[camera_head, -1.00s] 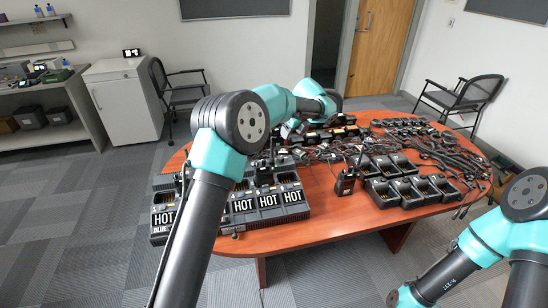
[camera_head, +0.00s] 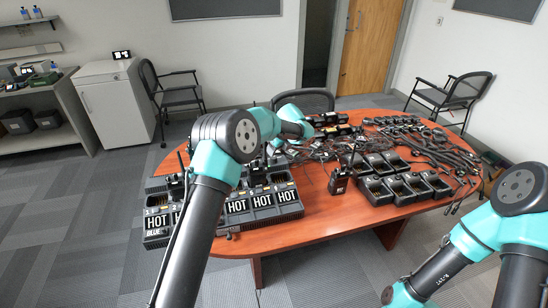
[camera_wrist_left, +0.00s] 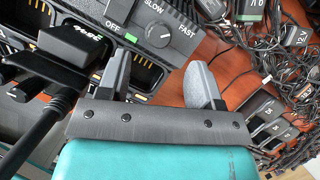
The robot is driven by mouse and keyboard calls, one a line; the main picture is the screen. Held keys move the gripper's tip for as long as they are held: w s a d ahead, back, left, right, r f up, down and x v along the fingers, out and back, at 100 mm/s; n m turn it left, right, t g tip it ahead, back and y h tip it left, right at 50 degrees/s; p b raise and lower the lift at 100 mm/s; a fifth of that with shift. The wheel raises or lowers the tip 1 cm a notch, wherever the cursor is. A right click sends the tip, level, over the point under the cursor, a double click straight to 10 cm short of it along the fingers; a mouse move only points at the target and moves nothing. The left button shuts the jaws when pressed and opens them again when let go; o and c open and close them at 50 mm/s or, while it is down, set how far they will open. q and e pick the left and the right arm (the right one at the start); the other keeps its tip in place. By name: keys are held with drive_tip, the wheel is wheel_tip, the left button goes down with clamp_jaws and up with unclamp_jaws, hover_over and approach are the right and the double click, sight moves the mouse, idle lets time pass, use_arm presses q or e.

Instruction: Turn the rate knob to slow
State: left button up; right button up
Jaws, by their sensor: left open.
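A green light (camera_wrist_left: 130,38) shows next to OFF. My left gripper (camera_wrist_left: 160,80) is open and empty in the left wrist view. Its two grey fingers stand apart on the near side of the knob, with the knob beyond the gap and no visible contact. In the head view, my left arm hides the knob and most of the left gripper. My right arm shows at the right edge, its gripper out of view.
Charger banks with HOT labels (camera_head: 262,200) line the near left of the wooden table (camera_head: 300,238). A handheld radio (camera_head: 339,181) stands near the middle, beside several empty black chargers (camera_head: 404,187). Tangled cables (camera_head: 440,150) cover the far right. The table's front edge is clear.

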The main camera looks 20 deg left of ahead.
sight(274, 158)
use_arm(q)
drive_tip(key=x, duration=0.6)
drive_tip(key=shift+f, duration=0.15)
drive_tip(key=c, duration=0.8)
drive_tip(key=shift+c, duration=0.2)
drive_tip(key=shift+n, duration=0.4)
drive_tip(key=n+g+y, duration=0.1)
drive_tip(key=n+g, duration=0.1)
drive_tip(key=n, duration=0.3)
drive_tip(key=shift+w, duration=0.1)
drive_tip(key=n+g, duration=0.2)
drive_tip(key=n, duration=0.3)
drive_tip(key=shift+n, duration=0.3)
drive_tip(key=shift+n+g, duration=0.3)
drive_tip(key=shift+n, duration=0.1)
